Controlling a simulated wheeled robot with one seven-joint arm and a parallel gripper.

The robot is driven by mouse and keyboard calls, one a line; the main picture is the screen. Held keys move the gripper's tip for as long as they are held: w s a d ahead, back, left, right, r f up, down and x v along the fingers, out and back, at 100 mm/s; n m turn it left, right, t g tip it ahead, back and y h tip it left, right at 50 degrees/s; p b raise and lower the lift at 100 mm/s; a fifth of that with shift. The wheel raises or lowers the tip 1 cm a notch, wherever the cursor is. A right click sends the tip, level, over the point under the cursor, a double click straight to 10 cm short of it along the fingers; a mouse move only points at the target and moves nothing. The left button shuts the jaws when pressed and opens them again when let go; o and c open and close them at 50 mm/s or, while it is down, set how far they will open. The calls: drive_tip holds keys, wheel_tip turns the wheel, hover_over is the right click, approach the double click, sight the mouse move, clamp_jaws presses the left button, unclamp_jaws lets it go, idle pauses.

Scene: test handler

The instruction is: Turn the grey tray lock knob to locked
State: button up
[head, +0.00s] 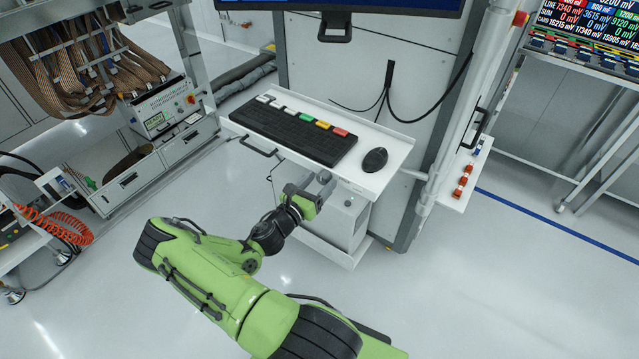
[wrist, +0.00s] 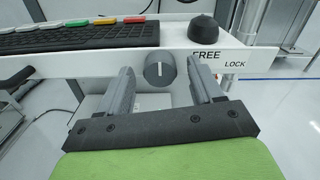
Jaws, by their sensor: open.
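The grey tray lock knob (wrist: 160,75) is on the front edge of the white keyboard tray (wrist: 75,62). Its pale pointer line stands about upright in the wrist view. The words FREE and LOCK are printed to its right on the tray front. My gripper (wrist: 160,84) is open, with one finger to the left of the knob and one to the right. Gaps show between the knob and both fingers; I cannot tell how far the fingertips reach along it. In the head view my gripper (head: 307,192) is just below the tray's front edge, by the knob (head: 324,177).
A black keyboard (head: 295,132) with some coloured keys and a black mouse (head: 375,160) lie on the tray. A white box (head: 347,222) stands below it. A grey post (head: 440,165) rises at the right. The floor in front is clear.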

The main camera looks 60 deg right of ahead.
drive_tip(key=shift+s+d, duration=0.1)
drive_tip(key=shift+d, duration=0.3)
drive_tip(key=c, duration=1.1)
